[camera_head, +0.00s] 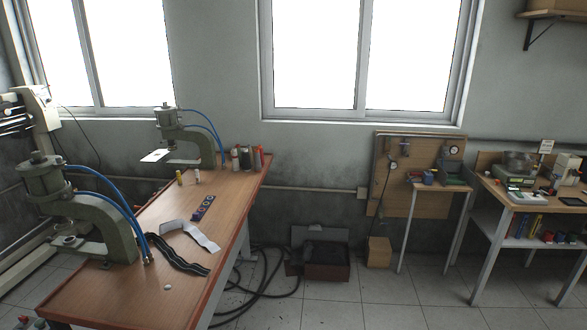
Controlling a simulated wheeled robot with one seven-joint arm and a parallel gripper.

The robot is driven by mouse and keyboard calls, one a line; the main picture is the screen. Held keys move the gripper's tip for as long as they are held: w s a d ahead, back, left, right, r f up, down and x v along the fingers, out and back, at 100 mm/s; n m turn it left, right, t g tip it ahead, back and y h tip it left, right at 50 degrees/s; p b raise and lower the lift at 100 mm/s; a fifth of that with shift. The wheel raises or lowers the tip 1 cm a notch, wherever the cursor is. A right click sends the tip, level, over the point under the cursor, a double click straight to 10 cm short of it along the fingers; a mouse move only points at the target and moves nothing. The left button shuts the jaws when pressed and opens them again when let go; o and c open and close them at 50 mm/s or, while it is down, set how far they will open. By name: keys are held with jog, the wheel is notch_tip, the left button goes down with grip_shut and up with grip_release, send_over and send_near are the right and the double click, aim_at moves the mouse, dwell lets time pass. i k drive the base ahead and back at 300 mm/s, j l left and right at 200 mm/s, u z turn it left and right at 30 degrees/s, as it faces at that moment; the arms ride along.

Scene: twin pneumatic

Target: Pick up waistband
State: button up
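Two band-like strips lie on the wooden workbench (140,222). One is a white, folded strip (203,237), bent into an angle near the bench's right edge. The other is a dark strip with lighter lines along it (178,257), just in front of and to the left of the white one. I cannot tell for certain which one is the waistband. The two strips lie close together and may touch. I cannot make out my gripper in this view.
Two green pneumatic presses with blue hoses stand on the bench, one near (105,225) and one far (172,135). A dark strip with round pieces (203,208), small bottles (246,158) and a white disc (168,287) are also there. Black hoses (262,285) lie on the floor.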

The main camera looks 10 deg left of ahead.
aim_at(197, 215)
jog(key=i+u, duration=0.25)
jog(key=i, duration=0.2)
jog(key=i+l+u, duration=0.25)
jog(key=i, duration=0.15)
jog(key=i+l+u, duration=0.2)
jog(key=i, duration=0.25)
jog(key=i+u, duration=0.2)
jog(key=u, duration=0.2)
jog(key=i+l+u, duration=0.1)
jog(key=i+u, duration=0.15)
jog(key=u, duration=0.2)
jog(key=i+l+u, duration=0.1)
jog(key=u, duration=0.3)
jog(key=i+l+u, duration=0.25)
jog(key=u, duration=0.15)
jog(key=i+l+u, duration=0.15)
jog(key=u, duration=0.3)
jog(key=l+u, duration=0.4)
jog(key=i+l+u, duration=0.25)
jog(key=l, duration=0.15)
jog(key=l+u, duration=0.55)
jog(key=l, duration=0.25)
jog(key=i, duration=0.05)
